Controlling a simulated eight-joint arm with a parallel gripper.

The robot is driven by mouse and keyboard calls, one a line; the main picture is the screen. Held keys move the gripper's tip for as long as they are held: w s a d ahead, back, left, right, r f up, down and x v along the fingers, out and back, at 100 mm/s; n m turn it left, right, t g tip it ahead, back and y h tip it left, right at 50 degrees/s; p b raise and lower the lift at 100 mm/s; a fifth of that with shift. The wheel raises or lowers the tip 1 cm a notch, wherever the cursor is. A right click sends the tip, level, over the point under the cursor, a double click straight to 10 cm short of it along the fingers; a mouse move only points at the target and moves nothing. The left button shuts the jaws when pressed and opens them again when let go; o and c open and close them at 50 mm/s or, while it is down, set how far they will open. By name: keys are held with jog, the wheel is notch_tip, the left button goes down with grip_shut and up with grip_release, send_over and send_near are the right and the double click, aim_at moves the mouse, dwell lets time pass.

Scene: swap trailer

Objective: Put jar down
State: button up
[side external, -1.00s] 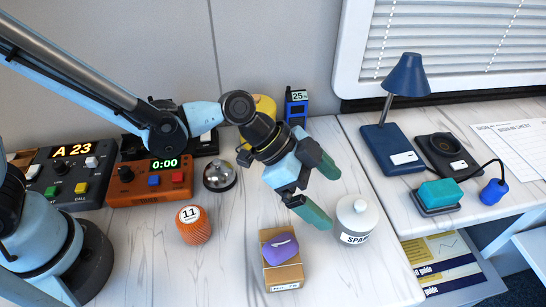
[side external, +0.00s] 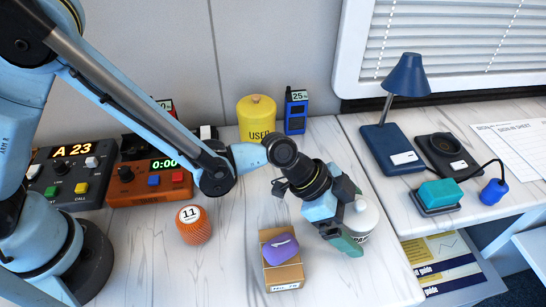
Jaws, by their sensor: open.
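A white lidded jar (side external: 367,220) stands upright on the marbled desk, at the right of the near tabletop. My gripper (side external: 350,228) is open and right at this jar, covering its left side and most of its label. One green finger shows low, in front of the jar; the other finger is mostly hidden, so I cannot tell whether the jar is between them. A yellow jar (side external: 257,115) labelled USED stands at the back against the wall.
A small box (side external: 284,275) with a purple item (side external: 281,250) on it is left of my gripper. An orange cylinder (side external: 194,226) marked 11 stands farther left. A blue device (side external: 296,112) is at the back. The desk's right edge is close to the white jar.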

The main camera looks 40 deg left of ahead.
jog(key=shift+f, duration=0.1)
grip_shut()
dwell(0.6)
